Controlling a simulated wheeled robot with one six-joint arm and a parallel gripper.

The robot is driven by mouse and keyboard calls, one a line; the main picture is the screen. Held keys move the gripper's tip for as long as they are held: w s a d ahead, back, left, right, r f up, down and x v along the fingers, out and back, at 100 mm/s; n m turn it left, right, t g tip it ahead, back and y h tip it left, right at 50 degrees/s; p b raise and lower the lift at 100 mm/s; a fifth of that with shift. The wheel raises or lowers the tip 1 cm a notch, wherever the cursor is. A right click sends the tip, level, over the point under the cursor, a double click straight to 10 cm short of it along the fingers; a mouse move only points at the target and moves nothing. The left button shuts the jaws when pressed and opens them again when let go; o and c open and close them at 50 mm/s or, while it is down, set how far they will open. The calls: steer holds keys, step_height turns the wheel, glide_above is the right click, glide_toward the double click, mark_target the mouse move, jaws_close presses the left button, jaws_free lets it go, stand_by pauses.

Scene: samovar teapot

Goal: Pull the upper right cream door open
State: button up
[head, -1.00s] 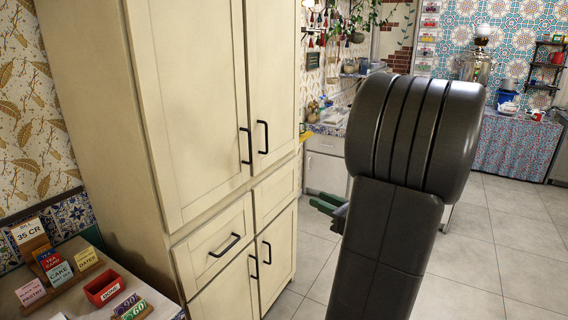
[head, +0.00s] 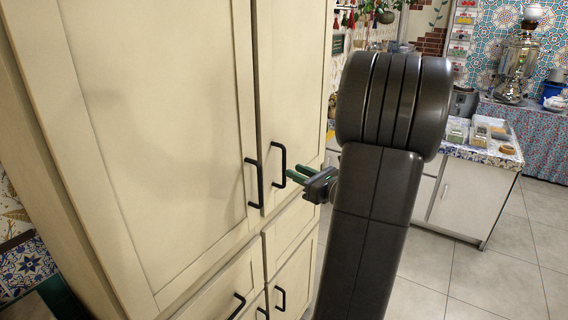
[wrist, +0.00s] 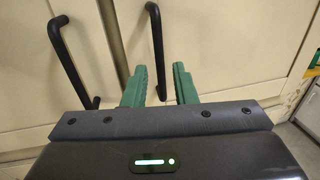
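The upper right cream door (head: 290,85) is shut, flush beside the upper left door (head: 165,110). Its black bar handle (head: 279,165) is upright near the door's lower left edge.
The upper left door's handle (head: 254,182) is close on the left. Below are a drawer handle (head: 238,305) and a lower door handle (head: 280,298). A tiled counter (head: 458,152) stands behind on the right. The tiled floor (head: 475,285) on the right is clear.

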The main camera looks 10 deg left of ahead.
mark_target(285, 166)
steer(key=p+x, duration=0.1)
steer(key=x, duration=0.4)
steer(key=shift+w+a, duration=0.15)
steer(key=shift+a, duration=0.15)
jaws_close()
